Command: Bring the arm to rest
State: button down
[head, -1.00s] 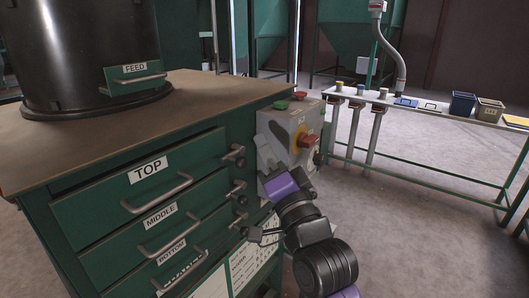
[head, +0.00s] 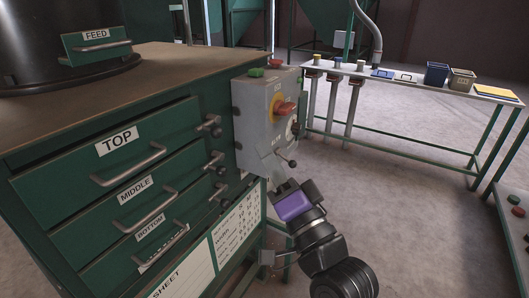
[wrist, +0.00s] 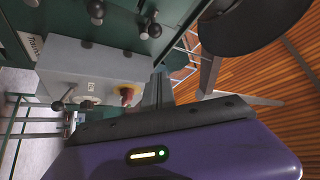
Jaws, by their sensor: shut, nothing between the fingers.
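My gripper (head: 277,177) is at the lower right of the head view, just below the front of a grey control box (head: 257,140). Its purple body (head: 295,207) is tilted, with the fingers pointing up and left. In the wrist view the fingers (wrist: 158,88) are together and empty, and they overlap the edge of the control box (wrist: 95,72). I cannot tell whether they touch it. The box carries a red knob on a yellow plate (head: 284,108) and a black-knobbed lever (head: 291,162).
A green drawer cabinet (head: 25,205) with a wooden top stands at the left; its TOP, MIDDLE and BOTTOM drawers look shut. A black feed drum (head: 30,70) stands on it. A bench (head: 415,83) with bins is at the back right. Open floor (head: 390,190) lies between.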

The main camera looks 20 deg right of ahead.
jog(key=s+f+n+g+p, duration=0.2)
jog(key=s+f, duration=0.3)
jog(key=s, duration=0.7)
jog(key=s+d+f+n+g+h+p, duration=0.1)
jog(key=s+f+n+g+p, duration=0.2)
jog(key=s, duration=1)
jog(key=s+f+n+g+h+p, duration=0.1)
jog(key=s+f+n, duration=0.4)
jog(key=s, duration=0.7)
notch_tip(320, 180, down, 2)
jog(key=shift+s+d+f+g+p, duration=0.25)
jog(key=shift+s+d+g+p, duration=0.15)
jog(key=shift+g+p, duration=0.6)
